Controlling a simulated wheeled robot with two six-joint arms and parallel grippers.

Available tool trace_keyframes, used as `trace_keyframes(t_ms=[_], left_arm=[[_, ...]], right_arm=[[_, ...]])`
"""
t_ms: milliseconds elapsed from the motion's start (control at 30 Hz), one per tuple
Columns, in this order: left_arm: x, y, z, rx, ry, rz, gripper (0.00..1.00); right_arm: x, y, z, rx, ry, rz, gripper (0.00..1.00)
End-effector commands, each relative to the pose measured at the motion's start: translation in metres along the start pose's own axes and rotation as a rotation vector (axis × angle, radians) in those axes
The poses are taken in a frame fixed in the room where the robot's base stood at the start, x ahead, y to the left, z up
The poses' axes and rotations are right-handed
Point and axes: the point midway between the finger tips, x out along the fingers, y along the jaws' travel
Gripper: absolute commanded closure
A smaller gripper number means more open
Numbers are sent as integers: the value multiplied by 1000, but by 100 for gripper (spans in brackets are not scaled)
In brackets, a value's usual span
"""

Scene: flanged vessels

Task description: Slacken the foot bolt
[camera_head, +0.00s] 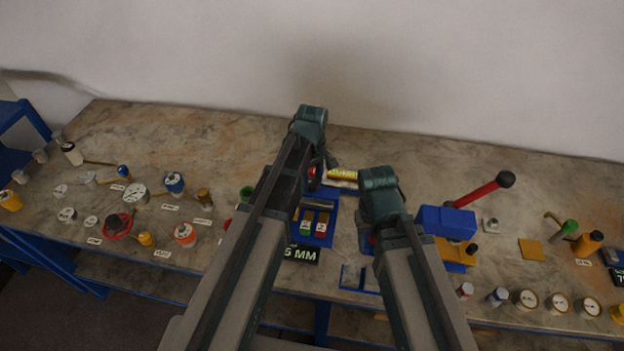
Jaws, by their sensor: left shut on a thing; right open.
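My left arm reaches over the middle of the bench, and its gripper (328,163) points down at the back, partly hidden behind its own wrist. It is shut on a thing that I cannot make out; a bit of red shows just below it. A yellow-and-red item (343,175) lies beside it on a pale pad. My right gripper (372,238) is open, low over the bench and mostly hidden by its wrist. A blue tray (329,239) with colour-marked slots lies between the arms, by a black "MM" sign (302,254). I cannot pick out the foot bolt.
Right of my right arm stand a blue block (446,222) and a long red handle with a black knob (480,191). Gauges (526,299) and small cans line the front right. Labelled gauges, caps and a red wheel (116,226) fill the left. The bench's back strip is mostly clear.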

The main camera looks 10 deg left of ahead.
Motion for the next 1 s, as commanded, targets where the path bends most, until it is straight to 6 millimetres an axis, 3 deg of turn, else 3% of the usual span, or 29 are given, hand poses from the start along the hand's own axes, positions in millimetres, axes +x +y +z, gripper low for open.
trace_keyframes(t_ms=[1000], left_arm=[[0,0,0,-964,0,-1,100]], right_arm=[[0,0,0,0,0,0,50]])
